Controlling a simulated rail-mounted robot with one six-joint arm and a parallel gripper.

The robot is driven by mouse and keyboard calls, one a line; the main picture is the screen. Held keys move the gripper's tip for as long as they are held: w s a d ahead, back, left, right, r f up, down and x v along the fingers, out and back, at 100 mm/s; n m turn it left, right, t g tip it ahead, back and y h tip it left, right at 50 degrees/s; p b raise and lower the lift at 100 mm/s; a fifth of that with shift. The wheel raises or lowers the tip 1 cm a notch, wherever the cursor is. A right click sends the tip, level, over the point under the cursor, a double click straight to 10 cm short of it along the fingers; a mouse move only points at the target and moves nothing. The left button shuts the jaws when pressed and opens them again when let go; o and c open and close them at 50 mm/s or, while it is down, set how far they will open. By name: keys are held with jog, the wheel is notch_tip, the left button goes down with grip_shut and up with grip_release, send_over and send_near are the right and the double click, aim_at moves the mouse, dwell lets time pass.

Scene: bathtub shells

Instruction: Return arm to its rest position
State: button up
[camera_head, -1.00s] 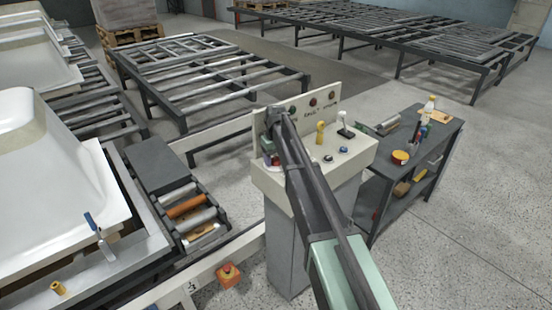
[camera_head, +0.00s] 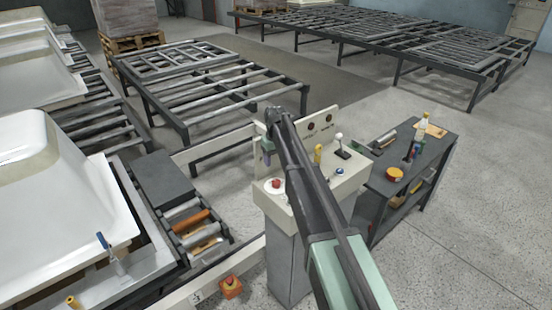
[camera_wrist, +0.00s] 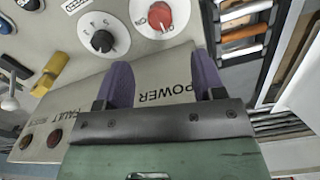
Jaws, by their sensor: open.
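My gripper (camera_wrist: 165,85) shows in the wrist view with its two purple fingers apart and nothing between them. It is above the control console (camera_head: 350,178), whose panel carries the word POWER between the fingers. A red-centred rotary knob (camera_wrist: 160,16) and a black-centred knob (camera_wrist: 103,41) lie beyond the fingertips. In the head view my arm reaches over the console, and the gripper (camera_head: 266,150) hangs at its far end beside the back panel, partly hidden by the arm.
A dark workbench (camera_head: 420,165) with bottles and a yellow tape roll stands right of the console. White tub shells (camera_head: 60,215) and rollers (camera_head: 190,221) are at the left. An emergency stop box (camera_head: 231,287) sits on the front rail. Open floor lies at the right.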

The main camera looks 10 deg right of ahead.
jog(key=s+f+m+b, duration=0.1)
jog(key=s+m, duration=0.2)
jog(key=s, duration=3.3)
jog(key=shift+f, duration=0.1)
